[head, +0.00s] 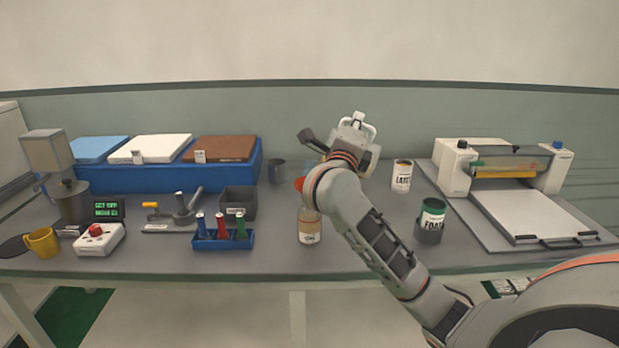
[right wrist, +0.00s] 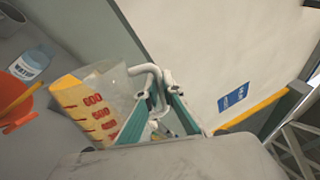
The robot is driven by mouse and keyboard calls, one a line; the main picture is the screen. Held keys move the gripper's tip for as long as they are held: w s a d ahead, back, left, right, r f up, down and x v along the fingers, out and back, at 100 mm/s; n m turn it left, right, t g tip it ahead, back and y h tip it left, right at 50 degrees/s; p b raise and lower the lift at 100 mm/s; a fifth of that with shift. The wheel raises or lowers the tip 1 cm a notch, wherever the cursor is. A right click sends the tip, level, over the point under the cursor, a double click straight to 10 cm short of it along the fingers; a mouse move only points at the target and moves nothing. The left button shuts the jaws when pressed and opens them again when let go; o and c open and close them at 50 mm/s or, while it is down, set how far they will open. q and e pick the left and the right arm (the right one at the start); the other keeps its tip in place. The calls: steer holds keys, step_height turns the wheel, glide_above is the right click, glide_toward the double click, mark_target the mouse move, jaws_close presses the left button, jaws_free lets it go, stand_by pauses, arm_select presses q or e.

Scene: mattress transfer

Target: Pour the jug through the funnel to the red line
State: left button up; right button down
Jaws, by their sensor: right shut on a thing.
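A clear jug with a yellow panel and red numbers (right wrist: 92,108) shows in the right wrist view, tilted in the picture. My right gripper (right wrist: 158,98) is shut on its pale handle. In the head view my right gripper (head: 353,132) is raised above the middle of the table, and my arm hides most of the jug. An orange funnel (head: 299,184) shows partly behind my wrist, above a clear bottle (head: 310,232). The funnel (right wrist: 18,108) is also at the left of the right wrist view, beside the jug. I cannot make out the red line or any stream. My left gripper is out of view.
A blue rack with red, blue and green tubes (head: 222,240) stands left of the bottle. A dark cup (head: 277,172) stands behind. A white can (head: 402,176) and a green-labelled can (head: 431,222) stand right of my forearm. A roller machine (head: 520,200) fills the right end.

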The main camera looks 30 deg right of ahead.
steer(key=shift+w+r, duration=0.1)
steer(key=shift+r, duration=0.1)
steer(key=shift+w+a+p, duration=0.15)
steer(key=shift+a+p, duration=0.05)
steer(key=shift+p, duration=0.2)
steer(key=shift+f, duration=0.1)
